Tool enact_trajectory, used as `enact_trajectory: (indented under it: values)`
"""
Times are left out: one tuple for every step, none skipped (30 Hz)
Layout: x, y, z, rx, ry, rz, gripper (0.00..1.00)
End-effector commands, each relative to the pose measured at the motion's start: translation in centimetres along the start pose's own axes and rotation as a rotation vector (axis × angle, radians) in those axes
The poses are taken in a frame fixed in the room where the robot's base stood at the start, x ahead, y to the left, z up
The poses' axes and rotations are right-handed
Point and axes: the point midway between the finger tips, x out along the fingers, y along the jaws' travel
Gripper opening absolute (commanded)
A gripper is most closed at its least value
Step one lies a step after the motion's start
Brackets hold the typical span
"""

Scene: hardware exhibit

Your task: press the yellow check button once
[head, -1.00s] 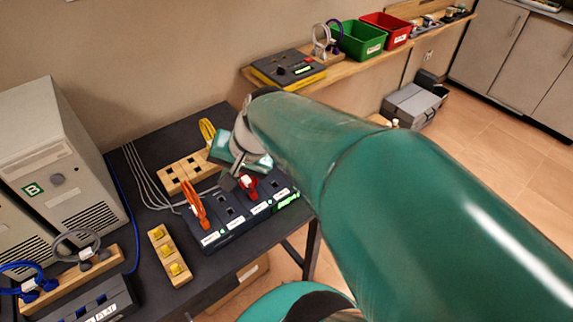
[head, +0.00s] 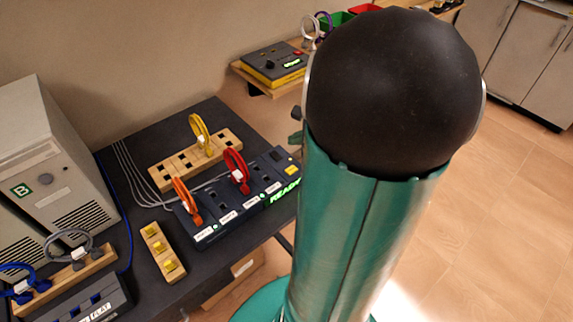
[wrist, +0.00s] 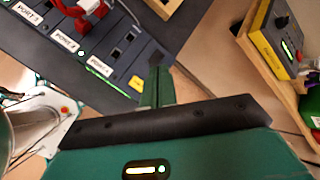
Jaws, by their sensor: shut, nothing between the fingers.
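The dark port panel (head: 208,236) lies on the table, with a lit green READY display (head: 285,191) on its front. A small yellow square button (head: 293,169) sits at the panel's right end. In the wrist view the button (wrist: 137,82) is just left of my gripper (wrist: 157,66), near the green-lit display (wrist: 98,67). My gripper's fingers are together and hold nothing. Their tips appear apart from the button, but the height gap is hard to judge. In the head view my arm hides most of the gripper.
An orange cable loop (head: 187,199) and a red one (head: 236,168) stand in the panel. Behind it is a wooden block (head: 170,176) with a yellow loop (head: 201,134). A yellow-edged box (head: 273,64) is on the wall shelf. A wooden strip (head: 155,237) carries yellow pieces.

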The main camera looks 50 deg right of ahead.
Motion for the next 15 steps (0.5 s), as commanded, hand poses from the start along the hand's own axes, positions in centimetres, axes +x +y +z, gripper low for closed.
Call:
enact_trajectory:
  values:
    - [0.0,0.0,0.0,-0.001,0.000,0.000,0.00]
    - [0.0,0.0,0.0,-0.002,0.000,0.000,0.00]
    - [0.0,0.0,0.1,-0.002,0.000,0.001,0.00]
    - [0.0,0.0,0.1,-0.002,0.000,0.001,0.00]
    - [0.0,0.0,0.1,-0.003,-0.001,0.001,0.00]
    - [0.0,0.0,0.1,-0.003,-0.001,0.001,0.00]
    - [0.1,0.1,0.0,-0.003,-0.001,0.001,0.00]
    - [0.1,0.1,0.0,-0.003,-0.001,0.002,0.00]
    - [0.2,0.2,-0.1,-0.002,-0.001,0.002,0.00]
    - [0.3,0.2,-0.1,-0.002,-0.001,0.002,0.00]
    - [0.5,0.3,-0.3,-0.002,-0.001,0.002,0.00]
    - [0.8,0.5,-0.4,-0.002,-0.002,0.003,0.00]
    - [1.0,0.7,-0.6,-0.002,-0.002,0.004,0.00]
    - [1.2,0.9,-0.7,-0.002,-0.002,0.004,0.00]
    - [1.5,1.1,-1.0,-0.001,-0.002,0.004,0.00]
